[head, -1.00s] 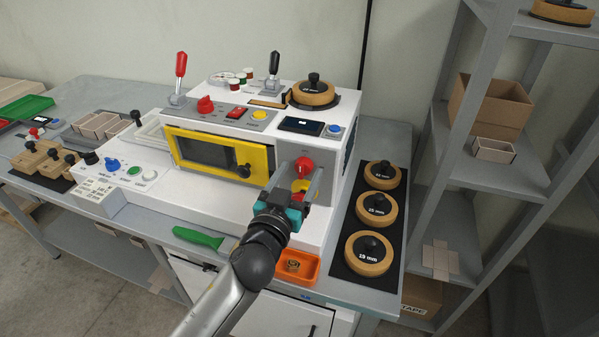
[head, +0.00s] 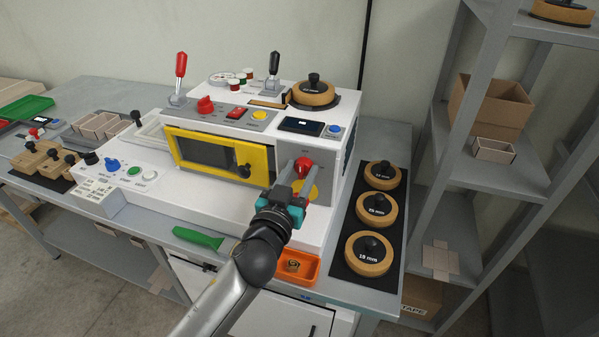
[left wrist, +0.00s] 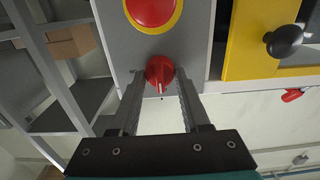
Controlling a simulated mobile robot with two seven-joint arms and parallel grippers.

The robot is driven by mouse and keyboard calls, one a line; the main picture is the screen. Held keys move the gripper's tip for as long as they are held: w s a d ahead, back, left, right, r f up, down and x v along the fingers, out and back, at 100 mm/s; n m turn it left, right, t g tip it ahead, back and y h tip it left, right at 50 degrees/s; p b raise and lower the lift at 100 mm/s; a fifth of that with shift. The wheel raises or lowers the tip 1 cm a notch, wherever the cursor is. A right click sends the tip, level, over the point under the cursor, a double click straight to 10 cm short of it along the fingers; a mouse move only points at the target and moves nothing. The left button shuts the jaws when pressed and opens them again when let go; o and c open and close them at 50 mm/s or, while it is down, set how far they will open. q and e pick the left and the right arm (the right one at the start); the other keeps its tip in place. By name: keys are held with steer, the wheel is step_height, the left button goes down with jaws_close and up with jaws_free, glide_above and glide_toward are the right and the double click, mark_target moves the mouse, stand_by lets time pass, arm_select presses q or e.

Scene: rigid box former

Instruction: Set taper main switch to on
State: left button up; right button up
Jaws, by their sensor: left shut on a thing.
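The red taper main switch (head: 303,165) is a rotary knob on the grey front panel at the right end of the white machine (head: 240,205). My left gripper (head: 295,176) is shut on this knob, with its fingers on either side. In the left wrist view the knob (left wrist: 159,71) sits between the fingertips (left wrist: 160,84). A short white mark shows at the knob's lower edge in that view. The panel's small lettering is too small to read. My right gripper is not in view.
A red button on a yellow plate (left wrist: 153,12) is close to the knob; my gripper partly covers it in the head view. A yellow-framed door (head: 177,150) is to the left. An orange tray (head: 310,268) lies below, and tape rolls (head: 370,253) on the right.

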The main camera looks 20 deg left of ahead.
arm_select(q)
jaws_close()
steer(key=shift+m, duration=0.4)
steer(key=m+p, duration=0.1)
steer(key=m, duration=0.1)
steer(key=shift+m, duration=0.4)
steer(key=m+p, duration=0.1)
steer(key=m, duration=0.3)
steer(key=shift+d+m, duration=0.1)
steer(key=shift+m, duration=0.2)
steer(key=m+p, duration=0.1)
steer(key=m, duration=0.3)
steer(key=shift+f+m, duration=0.1)
steer(key=shift+m, duration=0.3)
steer(key=m, duration=0.4)
steer(key=shift+d+f+m, duration=0.1)
steer(key=shift+m, duration=0.6)
